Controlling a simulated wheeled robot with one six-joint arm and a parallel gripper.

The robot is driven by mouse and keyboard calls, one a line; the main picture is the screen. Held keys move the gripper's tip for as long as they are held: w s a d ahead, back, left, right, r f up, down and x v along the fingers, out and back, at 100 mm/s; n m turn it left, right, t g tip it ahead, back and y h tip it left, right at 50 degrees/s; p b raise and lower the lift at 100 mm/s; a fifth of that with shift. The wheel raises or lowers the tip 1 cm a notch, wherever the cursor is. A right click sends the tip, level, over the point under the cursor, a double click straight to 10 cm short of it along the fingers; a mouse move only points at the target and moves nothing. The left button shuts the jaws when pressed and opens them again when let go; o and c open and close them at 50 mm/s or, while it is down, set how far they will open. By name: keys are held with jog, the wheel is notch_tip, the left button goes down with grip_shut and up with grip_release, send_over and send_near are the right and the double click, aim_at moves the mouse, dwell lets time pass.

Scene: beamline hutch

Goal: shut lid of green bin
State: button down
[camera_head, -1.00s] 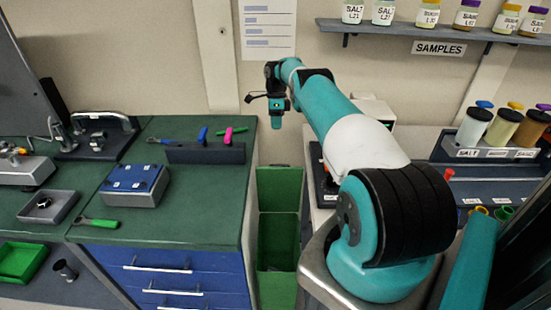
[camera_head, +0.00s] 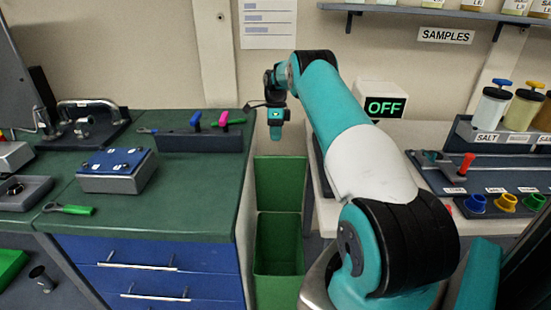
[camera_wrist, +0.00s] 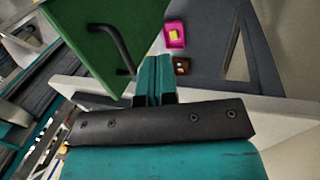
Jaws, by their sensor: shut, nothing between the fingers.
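The green bin (camera_head: 279,272) stands in the gap between the green-topped bench and the white counter. Its green lid (camera_head: 280,183) is open and stands upright at the back of the bin. My gripper (camera_head: 275,136) is shut and empty, pointing down above the lid's top edge in the head view. In the wrist view, a green panel (camera_wrist: 85,35) with a black bar handle, which looks like the lid, lies just left of my shut fingertips (camera_wrist: 153,62). I cannot tell whether they touch.
The green-topped bench (camera_head: 190,215) with blue drawers is close on the left of the bin. The white counter (camera_head: 322,208) is close on the right, with an OFF sign (camera_head: 385,107) behind. A pink container (camera_wrist: 175,36) shows beyond my fingers in the wrist view.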

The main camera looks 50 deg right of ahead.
jog(key=shift+s+a+f+p, duration=0.7)
jog(key=shift+s+a+f, duration=0.6)
jog(key=shift+s+a, duration=0.25)
jog(key=shift+w, duration=0.1)
